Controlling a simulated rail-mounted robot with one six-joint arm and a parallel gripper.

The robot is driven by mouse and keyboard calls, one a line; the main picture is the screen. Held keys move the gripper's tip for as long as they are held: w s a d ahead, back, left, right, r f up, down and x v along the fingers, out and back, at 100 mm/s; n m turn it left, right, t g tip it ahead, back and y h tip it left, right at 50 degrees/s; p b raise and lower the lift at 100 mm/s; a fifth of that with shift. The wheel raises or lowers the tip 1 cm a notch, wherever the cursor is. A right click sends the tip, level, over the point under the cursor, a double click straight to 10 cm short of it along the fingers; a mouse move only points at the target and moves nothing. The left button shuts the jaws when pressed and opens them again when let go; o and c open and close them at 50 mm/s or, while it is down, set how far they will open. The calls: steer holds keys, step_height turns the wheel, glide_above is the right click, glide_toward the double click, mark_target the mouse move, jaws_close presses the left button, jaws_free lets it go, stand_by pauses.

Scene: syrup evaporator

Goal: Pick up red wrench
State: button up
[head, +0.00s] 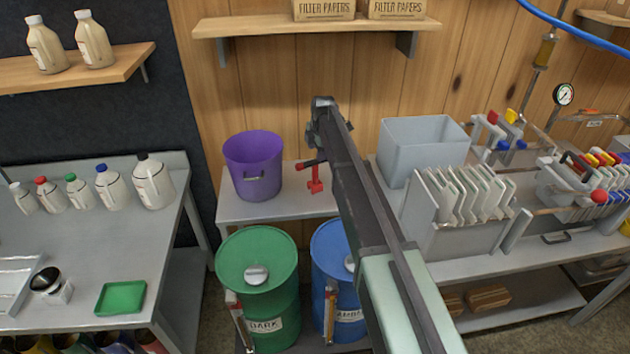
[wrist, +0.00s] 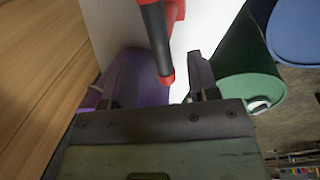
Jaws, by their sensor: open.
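The red wrench (head: 315,186) is on the grey bench between the purple bucket and my arm. It has red parts and a dark bar with a red end. In the wrist view, the wrench (wrist: 154,30) shows at the top centre, its dark bar reaching down between my fingers. My gripper (wrist: 161,68) is open, with one finger on each side of the bar; I cannot tell whether either touches it. In the head view my arm hides part of the area right of the wrench, and the fingertips are hard to make out.
The purple bucket (head: 253,164) stands close left of the wrench. A green drum (head: 258,270) and a blue drum (head: 330,245) stand in front of the bench. A grey bin (head: 423,150) and a filter press (head: 462,205) are to the right. A wooden shelf (head: 316,25) hangs above.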

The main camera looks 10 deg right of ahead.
steer(key=b, duration=0.5)
glide_above(315, 175)
steer(key=w, duration=0.1)
steer(key=f, duration=0.3)
steer(key=d+f, duration=0.1)
steer(key=f, duration=0.1)
steer(key=shift+f, duration=0.1)
steer(key=shift+r, duration=0.25)
steer(key=shift+c, duration=0.2)
jaws_close()
